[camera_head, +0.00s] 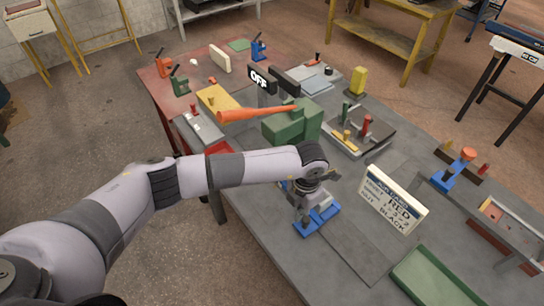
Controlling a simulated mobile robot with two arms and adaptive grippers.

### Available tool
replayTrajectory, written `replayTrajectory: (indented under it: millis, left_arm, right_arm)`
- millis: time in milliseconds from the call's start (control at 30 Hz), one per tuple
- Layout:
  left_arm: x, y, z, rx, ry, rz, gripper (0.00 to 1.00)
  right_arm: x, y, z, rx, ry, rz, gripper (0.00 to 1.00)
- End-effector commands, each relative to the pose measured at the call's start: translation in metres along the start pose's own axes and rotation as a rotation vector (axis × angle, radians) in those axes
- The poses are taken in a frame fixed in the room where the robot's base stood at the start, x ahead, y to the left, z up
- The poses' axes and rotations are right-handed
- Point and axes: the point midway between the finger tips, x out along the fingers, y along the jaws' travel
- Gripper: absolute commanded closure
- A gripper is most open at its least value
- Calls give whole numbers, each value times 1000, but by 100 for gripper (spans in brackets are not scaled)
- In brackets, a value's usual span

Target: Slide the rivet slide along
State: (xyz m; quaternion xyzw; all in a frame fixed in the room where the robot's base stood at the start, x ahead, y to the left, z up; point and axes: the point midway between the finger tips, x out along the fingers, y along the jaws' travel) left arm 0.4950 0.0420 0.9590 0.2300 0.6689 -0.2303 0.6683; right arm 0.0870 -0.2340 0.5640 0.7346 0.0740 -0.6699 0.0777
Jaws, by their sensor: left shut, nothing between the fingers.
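My left arm reaches in from the left, and my left gripper (304,212) points down over the front part of the grey bench. Its fingers look closed and empty. A blue piece with a flat base (322,221) lies on the bench right at the fingertips, partly hidden by the gripper. I cannot tell whether they touch, or which piece is the rivet slide. A white plan card (393,199) stands to the right of the gripper, with the words RED and BLACK on it. My right gripper is out of view.
A green block (290,124) with an orange lever (258,113) stands behind my forearm. A grey fixture with coloured handles (358,134) is farther back. A blue stand with an orange knob (455,170) is at right; a green tray (432,278) is at front right.

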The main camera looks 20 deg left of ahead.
Motion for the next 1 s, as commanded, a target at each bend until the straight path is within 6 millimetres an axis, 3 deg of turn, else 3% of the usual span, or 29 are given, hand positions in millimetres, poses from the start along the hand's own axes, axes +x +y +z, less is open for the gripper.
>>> replayTrajectory:
  millis: [1000]
  left_arm:
    - [0, -62, 0, 2, 0, -2, 100]
  right_arm:
    - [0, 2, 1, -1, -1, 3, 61]
